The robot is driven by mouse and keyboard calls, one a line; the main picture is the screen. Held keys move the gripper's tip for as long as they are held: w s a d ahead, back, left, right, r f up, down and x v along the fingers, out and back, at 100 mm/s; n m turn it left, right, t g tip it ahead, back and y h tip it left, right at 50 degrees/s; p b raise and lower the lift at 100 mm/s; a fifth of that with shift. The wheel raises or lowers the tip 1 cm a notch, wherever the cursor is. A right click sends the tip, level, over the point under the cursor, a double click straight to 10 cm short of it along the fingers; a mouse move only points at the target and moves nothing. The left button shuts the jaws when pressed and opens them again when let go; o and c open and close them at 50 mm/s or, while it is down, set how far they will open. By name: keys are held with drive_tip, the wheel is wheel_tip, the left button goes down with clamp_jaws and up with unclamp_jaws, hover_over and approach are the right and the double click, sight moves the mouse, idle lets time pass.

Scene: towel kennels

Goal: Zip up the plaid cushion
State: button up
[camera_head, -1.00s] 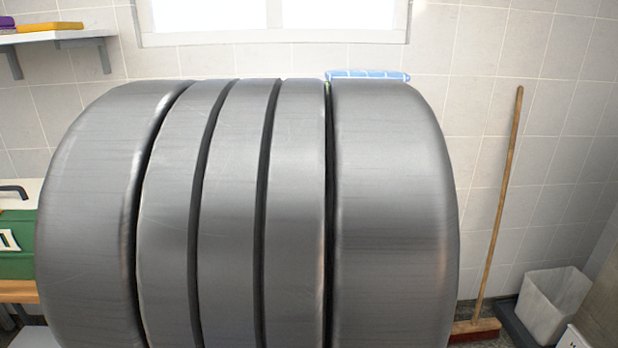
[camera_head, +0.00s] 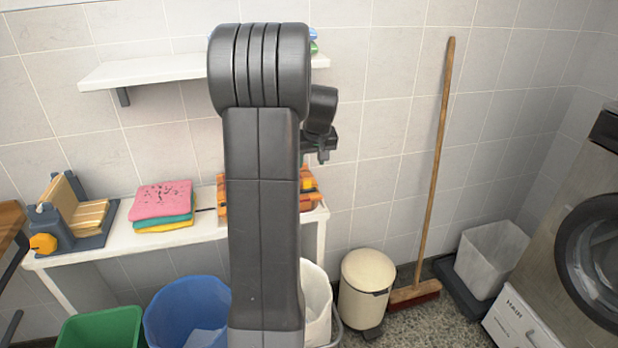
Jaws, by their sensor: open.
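An orange item with yellow and dark bands, seemingly the plaid cushion (camera_head: 310,186), lies on the white table behind my arm. My arm hides its middle, and only its left and right ends show. I cannot make out a zip or its pull. My gripper (camera_head: 323,160) is small and dark, to the right of my arm, pointing down. It is open and appears above the right end of the cushion in the picture, with nothing seen between its fingers.
A shelf (camera_head: 150,72) hangs above. Green (camera_head: 100,328) and blue (camera_head: 187,312) bins stand in front. A cream pedal bin (camera_head: 365,285), broom (camera_head: 437,160) and washing machine (camera_head: 590,250) are right.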

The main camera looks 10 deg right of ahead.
drive_tip(key=p+x, duration=0.1)
drive_tip(key=x, duration=0.9)
drive_tip(key=shift+w+f, duration=0.15)
drive_tip(key=shift+f, duration=0.25)
clamp_jaws()
